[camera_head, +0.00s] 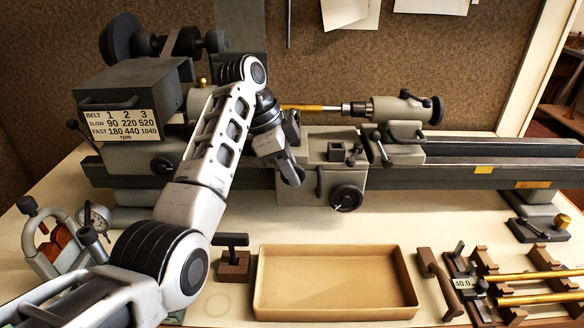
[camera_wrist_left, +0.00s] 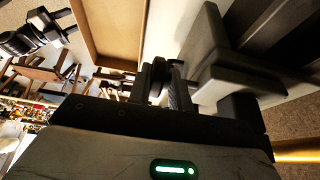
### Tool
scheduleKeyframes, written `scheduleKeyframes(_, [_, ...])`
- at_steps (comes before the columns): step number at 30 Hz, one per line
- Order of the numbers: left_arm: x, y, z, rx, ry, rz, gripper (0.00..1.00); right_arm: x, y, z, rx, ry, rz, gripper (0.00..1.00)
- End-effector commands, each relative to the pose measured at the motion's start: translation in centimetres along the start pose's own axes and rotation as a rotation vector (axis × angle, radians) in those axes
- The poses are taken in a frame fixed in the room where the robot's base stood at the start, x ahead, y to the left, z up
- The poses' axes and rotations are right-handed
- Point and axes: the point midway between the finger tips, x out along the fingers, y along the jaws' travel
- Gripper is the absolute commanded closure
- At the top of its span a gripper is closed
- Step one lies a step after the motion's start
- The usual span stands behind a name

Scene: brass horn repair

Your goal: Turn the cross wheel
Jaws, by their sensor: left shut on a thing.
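My left gripper (camera_head: 290,173) is at the front left of the grey lathe carriage (camera_head: 300,190), pointing down and right. In the left wrist view, its fingers (camera_wrist_left: 172,88) are closed beside the carriage's grey block. A dark round part, which I take to be the cross wheel (camera_wrist_left: 158,74), shows edge-on at the fingertips. The fingers and wrist hide most of the grip, so its exact contact is unclear. A dark handwheel (camera_head: 347,197) on the carriage front stands to the right, apart from the gripper in the head view.
A shallow tan tray (camera_head: 335,312) lies in front of the carriage. A T-handled tool (camera_head: 233,262) stands left of it, and a wooden-handled tool (camera_head: 438,282) lies right. The lathe bed (camera_head: 480,178) runs right. The headstock (camera_head: 135,100) is behind my left arm.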

Motion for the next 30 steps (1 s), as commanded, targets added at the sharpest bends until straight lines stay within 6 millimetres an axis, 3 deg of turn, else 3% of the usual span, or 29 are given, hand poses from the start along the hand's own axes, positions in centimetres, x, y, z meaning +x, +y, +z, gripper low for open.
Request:
scheduleKeyframes(18, [1.1, 0.5, 0.9, -0.005, 0.571, 0.027, 1.00, 0.9, -0.1, 1.2, 0.003, -0.003, -0.004, 0.64])
scheduleKeyframes(30, [1.2, 0.5, 1.1, -0.005, 0.809, 0.025, 1.00, 1.9, -0.8, 1.5, 0.003, 0.016, -0.024, 0.64])
